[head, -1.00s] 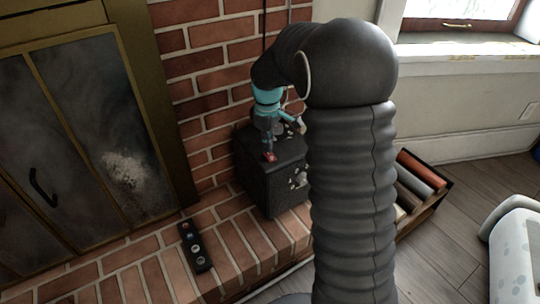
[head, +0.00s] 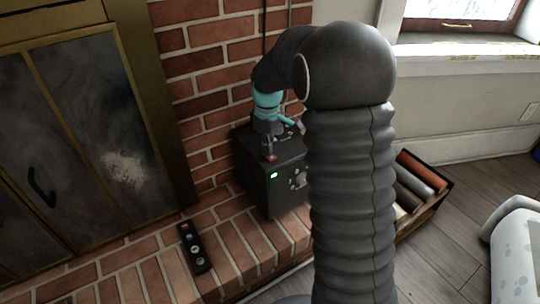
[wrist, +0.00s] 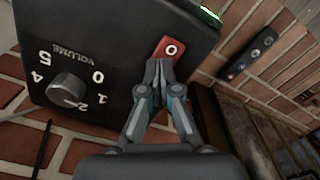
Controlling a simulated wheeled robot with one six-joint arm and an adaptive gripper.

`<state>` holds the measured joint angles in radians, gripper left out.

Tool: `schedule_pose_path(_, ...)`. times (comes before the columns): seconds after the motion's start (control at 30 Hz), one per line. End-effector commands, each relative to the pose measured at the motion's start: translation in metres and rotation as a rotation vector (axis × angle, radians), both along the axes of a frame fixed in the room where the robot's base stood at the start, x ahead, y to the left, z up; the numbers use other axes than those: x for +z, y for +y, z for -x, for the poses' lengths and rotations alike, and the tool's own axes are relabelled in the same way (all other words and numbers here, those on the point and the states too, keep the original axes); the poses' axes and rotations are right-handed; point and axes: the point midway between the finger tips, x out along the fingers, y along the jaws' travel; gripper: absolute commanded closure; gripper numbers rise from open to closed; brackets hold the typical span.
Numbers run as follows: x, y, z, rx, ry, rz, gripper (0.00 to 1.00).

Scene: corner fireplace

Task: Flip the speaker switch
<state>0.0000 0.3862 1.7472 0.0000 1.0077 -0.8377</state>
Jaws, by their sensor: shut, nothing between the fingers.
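The speaker is a black box (head: 258,190) on the brick hearth, and it fills the upper left of the wrist view (wrist: 110,25). A green light (head: 274,175) glows on the speaker's front edge and shows in the wrist view (wrist: 209,13). My gripper (wrist: 160,64) is shut and empty, its tips at the switch's near edge, seemingly touching it. The gripper also shows above the speaker in the head view (head: 268,152).
A volume knob (wrist: 66,89) with numbers is beside the switch. A black remote (head: 194,247) lies on the hearth. The fireplace doors (head: 85,130) are left, a brick wall behind. A crate of rolls (head: 420,185) is at right. My arm hides the speaker's right side.

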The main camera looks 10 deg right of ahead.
Motion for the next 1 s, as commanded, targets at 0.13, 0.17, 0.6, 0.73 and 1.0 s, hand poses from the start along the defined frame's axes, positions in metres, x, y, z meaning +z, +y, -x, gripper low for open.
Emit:
schedule_pose_path(0.13, -0.002, 0.0, 0.0, 0.0, 0.001, 0.0, 1.0)
schedule_pose_path(0.17, -0.002, 0.0, 0.0, 0.0, 0.001, 0.0, 1.0)
schedule_pose_path(0.6, 0.024, 0.0, 0.0, 0.0, 0.001, 0.0, 1.0)
schedule_pose_path(0.73, 0.033, 0.0, 0.0, 0.0, 0.0, 0.0, 1.0)
schedule_pose_path(1.0, 0.051, 0.0, 0.0, 0.0, 0.0, 0.0, 1.0)
